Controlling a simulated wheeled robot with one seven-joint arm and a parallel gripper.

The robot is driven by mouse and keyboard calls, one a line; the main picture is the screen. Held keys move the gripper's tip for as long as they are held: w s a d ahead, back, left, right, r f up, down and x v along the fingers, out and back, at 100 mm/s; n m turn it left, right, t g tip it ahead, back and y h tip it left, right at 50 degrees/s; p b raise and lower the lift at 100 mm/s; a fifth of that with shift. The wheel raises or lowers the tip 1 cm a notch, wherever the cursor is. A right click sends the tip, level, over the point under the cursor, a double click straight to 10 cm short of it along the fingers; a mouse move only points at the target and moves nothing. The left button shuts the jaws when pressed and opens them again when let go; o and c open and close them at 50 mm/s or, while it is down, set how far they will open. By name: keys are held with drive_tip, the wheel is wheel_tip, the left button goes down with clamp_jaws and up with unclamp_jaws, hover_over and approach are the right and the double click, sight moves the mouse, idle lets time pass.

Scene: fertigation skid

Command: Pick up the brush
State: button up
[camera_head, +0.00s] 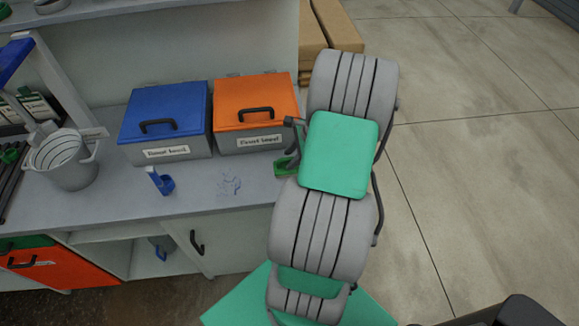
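My grey and green arm rises through the middle right of the head view, in front of the counter's right end. I cannot make out the gripper's fingers; they seem hidden behind the arm. No brush can be named for certain. A small green object with a dark upper part (284,166) sits at the counter's right end, partly hidden by my arm; I cannot tell whether it is the brush. A blue scoop-like object (163,182) with a pale handle end stands on the counter, left of centre, apart from my arm.
The grey counter (120,196) holds a blue lidded box (168,110), an orange lidded box (254,101) and a grey bucket (66,172). A dark scribble (229,184) marks the counter. Cardboard boxes (338,25) stand behind my arm. Floor (480,150) at right is clear.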

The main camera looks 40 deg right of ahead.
clamp_jaws()
idle(1.2)
